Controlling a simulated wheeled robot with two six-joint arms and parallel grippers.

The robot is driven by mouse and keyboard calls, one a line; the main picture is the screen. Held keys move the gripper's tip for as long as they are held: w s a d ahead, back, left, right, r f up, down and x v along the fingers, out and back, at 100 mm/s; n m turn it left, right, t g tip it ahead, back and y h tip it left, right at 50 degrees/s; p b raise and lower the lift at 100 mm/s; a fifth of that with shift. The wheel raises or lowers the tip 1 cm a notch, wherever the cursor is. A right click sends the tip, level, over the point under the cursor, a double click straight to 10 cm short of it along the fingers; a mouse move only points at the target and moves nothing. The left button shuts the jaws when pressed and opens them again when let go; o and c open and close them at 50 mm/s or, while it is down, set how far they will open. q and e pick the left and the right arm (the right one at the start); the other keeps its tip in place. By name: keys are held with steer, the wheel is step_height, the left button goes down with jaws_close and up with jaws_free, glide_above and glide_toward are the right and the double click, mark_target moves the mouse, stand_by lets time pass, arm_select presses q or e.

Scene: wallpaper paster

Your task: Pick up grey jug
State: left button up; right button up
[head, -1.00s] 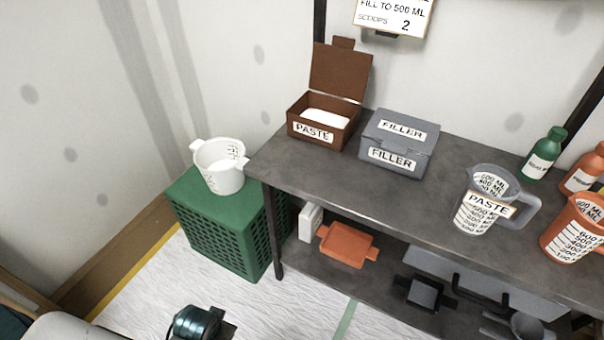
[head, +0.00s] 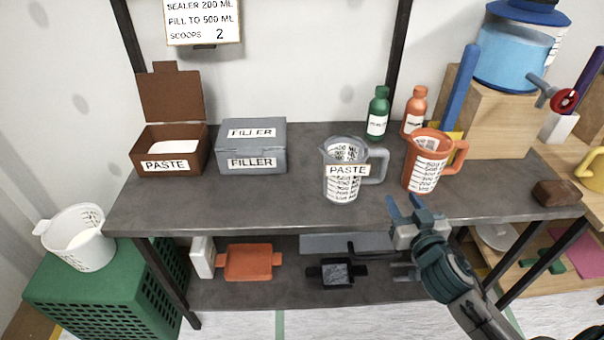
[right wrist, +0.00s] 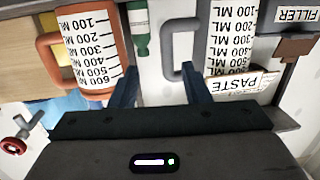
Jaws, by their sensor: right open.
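The grey jug (head: 343,172) stands upright on the grey workbench, with a "PASTE" label and a measuring scale on its side. Its handle (head: 376,166) points right. In the right wrist view, which is upside down, the grey jug (right wrist: 232,50) is at upper right, and its handle lies ahead of the finger gap. My right gripper (head: 404,208) is open and empty at the bench's front edge, right of and nearer than the jug. It also shows in the right wrist view (right wrist: 157,90), apart from the jug. My left gripper is not in view.
An orange jug (head: 425,165) stands close right of the grey jug. Green (head: 377,114) and orange (head: 414,112) bottles are behind. A grey filler box (head: 252,148) and an open brown paste box (head: 166,150) stand left. The bench (head: 270,205) is clear in front.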

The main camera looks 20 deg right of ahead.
mark_target(385, 169)
steer(key=shift+n+t+y, duration=0.3)
steer(key=shift+t+y, duration=0.2)
steer(key=shift+y, duration=0.1)
steer(key=w, duration=0.2)
steer(key=w+r+p, duration=0.1)
steer(key=w, duration=0.3)
steer(key=shift+w+r, duration=0.15)
steer(key=shift+r, duration=0.2)
steer(key=shift+w+d+f+p, duration=0.15)
steer(key=shift+w+p, duration=0.4)
steer(key=shift+w, duration=0.8)
steer(key=shift+w+d+f+p, duration=0.1)
steer(key=shift+w+p, duration=0.45)
steer(key=shift+w, duration=0.75)
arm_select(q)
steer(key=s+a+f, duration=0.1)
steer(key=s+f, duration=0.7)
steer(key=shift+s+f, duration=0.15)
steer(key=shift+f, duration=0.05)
arm_select(e)
jaws_close()
